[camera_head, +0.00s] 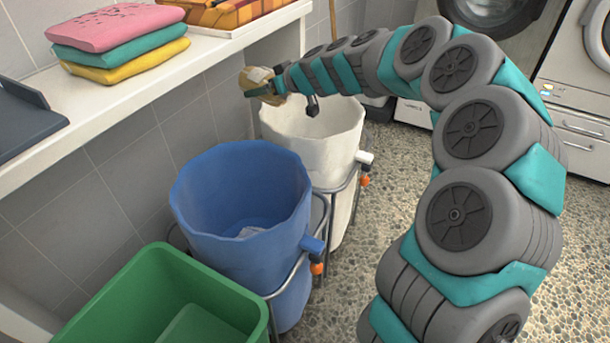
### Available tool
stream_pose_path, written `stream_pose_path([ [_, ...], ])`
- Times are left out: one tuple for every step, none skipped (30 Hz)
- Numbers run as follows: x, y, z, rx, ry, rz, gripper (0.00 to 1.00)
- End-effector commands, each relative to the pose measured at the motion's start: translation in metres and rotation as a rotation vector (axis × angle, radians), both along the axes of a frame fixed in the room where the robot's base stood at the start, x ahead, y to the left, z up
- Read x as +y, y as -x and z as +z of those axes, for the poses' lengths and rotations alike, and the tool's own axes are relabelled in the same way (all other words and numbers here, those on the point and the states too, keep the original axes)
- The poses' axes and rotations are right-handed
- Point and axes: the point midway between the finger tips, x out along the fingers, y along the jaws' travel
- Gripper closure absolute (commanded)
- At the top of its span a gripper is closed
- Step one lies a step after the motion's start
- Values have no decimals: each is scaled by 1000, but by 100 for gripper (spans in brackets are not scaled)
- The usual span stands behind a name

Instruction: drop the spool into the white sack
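The white sack (322,145) hangs open in a metal frame behind the blue sack, its mouth facing up. My arm reaches over from the right, and my gripper (264,87) is at the left rim of the white sack, above it in the picture. A tan spool (255,78) with a pale patch shows at the gripper's end, and the gripper appears shut on it. The fingers are small and partly hidden by the spool. The inside bottom of the white sack is hidden.
A white shelf (110,105) along the left wall holds folded pink, teal and yellow towels (115,40). Washing machines (580,85) stand at the back right.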

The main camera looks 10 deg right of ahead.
Motion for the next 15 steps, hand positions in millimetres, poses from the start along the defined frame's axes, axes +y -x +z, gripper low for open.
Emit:
stream_pose_path([
  [-9,-5,-2,1,0,28,74],
  [-14,-8,-1,-1,1,51,74],
  [-22,-11,0,-1,1,81,74],
  [-27,-11,-1,1,2,110,74],
  [-35,-14,0,-1,2,131,74],
  [-45,-16,0,-2,3,162,74],
  [-52,-16,-2,1,2,187,74],
  [-61,-18,-3,0,3,205,74],
  [-71,-19,-4,0,3,232,74],
  [-79,-18,-5,1,1,251,74],
  [-89,-19,-6,-1,2,264,74],
  [-98,-18,-11,3,2,286,74],
  [-106,-19,-12,2,3,296,74],
  [-112,-18,-14,2,3,309,74],
  [-120,-17,-16,1,3,320,74],
])
